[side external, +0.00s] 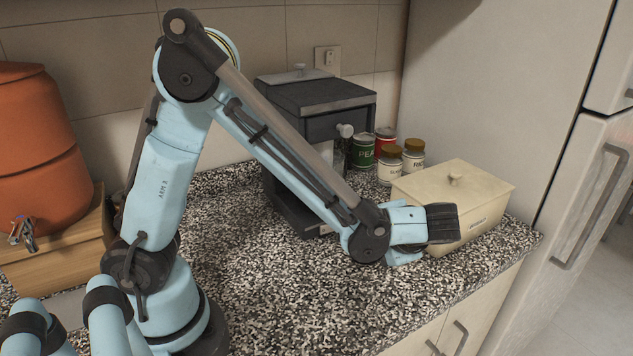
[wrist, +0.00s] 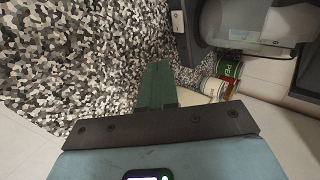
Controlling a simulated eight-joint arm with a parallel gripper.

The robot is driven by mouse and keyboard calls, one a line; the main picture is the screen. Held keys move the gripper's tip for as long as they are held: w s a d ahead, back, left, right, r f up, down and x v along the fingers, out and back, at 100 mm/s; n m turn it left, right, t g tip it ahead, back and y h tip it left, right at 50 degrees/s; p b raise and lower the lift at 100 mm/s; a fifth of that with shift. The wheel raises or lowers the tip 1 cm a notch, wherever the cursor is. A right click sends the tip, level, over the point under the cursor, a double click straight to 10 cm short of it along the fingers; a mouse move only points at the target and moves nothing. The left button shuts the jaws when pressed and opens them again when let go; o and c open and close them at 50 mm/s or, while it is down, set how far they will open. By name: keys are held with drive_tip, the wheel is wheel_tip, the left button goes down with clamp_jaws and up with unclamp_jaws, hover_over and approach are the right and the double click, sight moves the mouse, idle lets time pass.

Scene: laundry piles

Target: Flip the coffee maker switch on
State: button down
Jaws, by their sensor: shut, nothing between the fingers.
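In the wrist view my gripper's fingers (wrist: 157,72) are together and empty, over the counter.
A lidded cream box (side external: 478,205) sits right behind my gripper. Cans and brown-lidded jars (side external: 388,165) stand between it and the coffee maker. The speckled counter (side external: 270,285) is clear in front. An orange pot (side external: 40,130) is at left, a fridge (side external: 500,90) at right.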

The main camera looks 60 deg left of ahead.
sight(328, 229)
drive_tip(key=x, duration=0.9)
drive_tip(key=shift+a+f, duration=0.15)
drive_tip(key=a, duration=0.3)
drive_tip(key=shift+w+a+f, duration=0.15)
drive_tip(key=shift+w+f, duration=0.05)
drive_tip(key=shift+a, duration=0.55)
drive_tip(key=shift+w, duration=0.1)
drive_tip(key=shift+a+n+g, duration=0.25)
drive_tip(key=shift+n+g, duration=0.05)
